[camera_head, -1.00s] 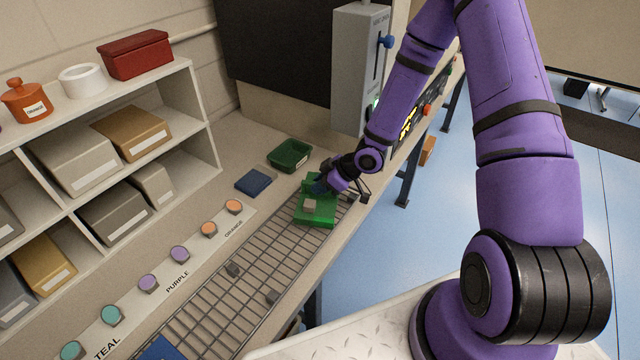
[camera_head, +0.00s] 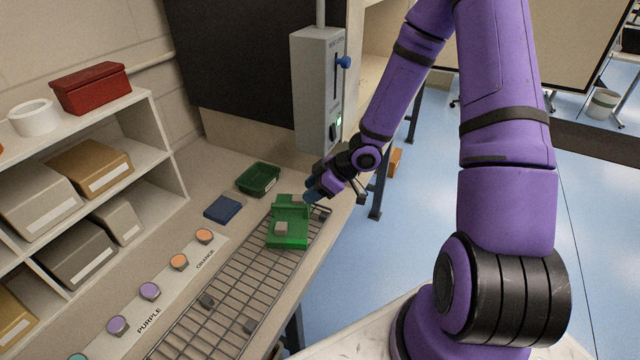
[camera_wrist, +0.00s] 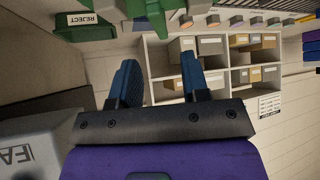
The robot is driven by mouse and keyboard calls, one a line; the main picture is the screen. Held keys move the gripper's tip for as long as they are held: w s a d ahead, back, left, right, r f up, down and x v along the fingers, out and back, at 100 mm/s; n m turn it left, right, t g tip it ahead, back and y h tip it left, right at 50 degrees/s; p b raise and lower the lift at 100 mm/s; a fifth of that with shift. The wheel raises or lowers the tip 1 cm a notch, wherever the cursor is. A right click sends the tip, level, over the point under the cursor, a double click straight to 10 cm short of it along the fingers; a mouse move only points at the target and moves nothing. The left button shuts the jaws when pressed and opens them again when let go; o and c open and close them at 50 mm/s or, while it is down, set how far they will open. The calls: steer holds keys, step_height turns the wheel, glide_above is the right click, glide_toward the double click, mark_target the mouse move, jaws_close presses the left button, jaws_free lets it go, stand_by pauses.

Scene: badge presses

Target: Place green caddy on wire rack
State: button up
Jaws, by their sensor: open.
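The green caddy (camera_head: 288,238) sits on the far end of the wire rack (camera_head: 225,300) in the head view, with a small pale block (camera_head: 281,228) in it. Part of the caddy (camera_wrist: 150,8) shows at the top edge of the wrist view. My gripper (camera_head: 309,190) is just beyond the caddy's far right side. In the wrist view my gripper (camera_wrist: 160,85) has its two blue fingers apart with nothing between them. Whether a finger touches the caddy is hard to tell.
A dark green bin (camera_head: 258,178) and a blue pad (camera_head: 223,209) lie left of the rack. A strip of coloured badges (camera_head: 150,291) runs along the bench. Shelves with boxes (camera_head: 90,170) stand left.

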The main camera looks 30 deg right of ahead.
steer(key=s+d+r+m+h, duration=0.1)
steer(key=d+r+m+h, duration=0.15)
steer(key=r, duration=0.55)
steer(key=s+d+r+m+t+h, duration=0.1)
steer(key=s+d+r+h, duration=0.2)
steer(key=r, duration=0.4)
steer(key=d+r+m+h, duration=0.25)
steer(key=r+h, duration=0.25)
steer(key=r, duration=0.3)
steer(key=s+a+r+m+y, duration=0.1)
steer(key=s+a+r+m, duration=0.1)
steer(key=s+r, duration=0.4)
steer(key=s+a+r+m+y, duration=0.2)
steer(key=s+r, duration=0.5)
steer(key=s, duration=0.9)
steer(key=shift+a+r+m+g, duration=0.25)
steer(key=shift+a+m, duration=0.55)
steer(key=shift+a, duration=0.45)
